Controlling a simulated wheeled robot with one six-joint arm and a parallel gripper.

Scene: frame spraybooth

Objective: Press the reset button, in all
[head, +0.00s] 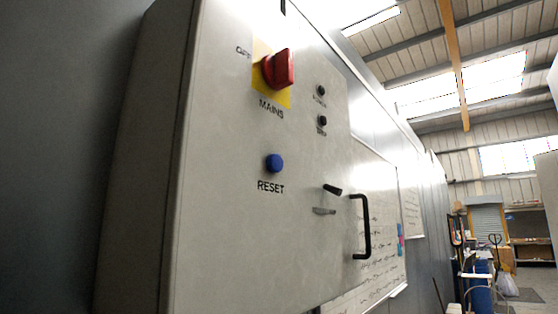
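The reset button (275,163) is a round blue push button on the front of a grey control cabinet (225,230). The word RESET is printed below it. It sits below the red MAINS rotary switch (278,69), which has a yellow backing plate. My gripper is not in view, and nothing touches or covers the button.
Two small black knobs (322,121) sit right of the switch. A dark latch (332,189) and a black pull handle (362,227) stick out at lower right. A whiteboard (382,270) hangs beyond. A blue drum (482,284) and trolley stand far right.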

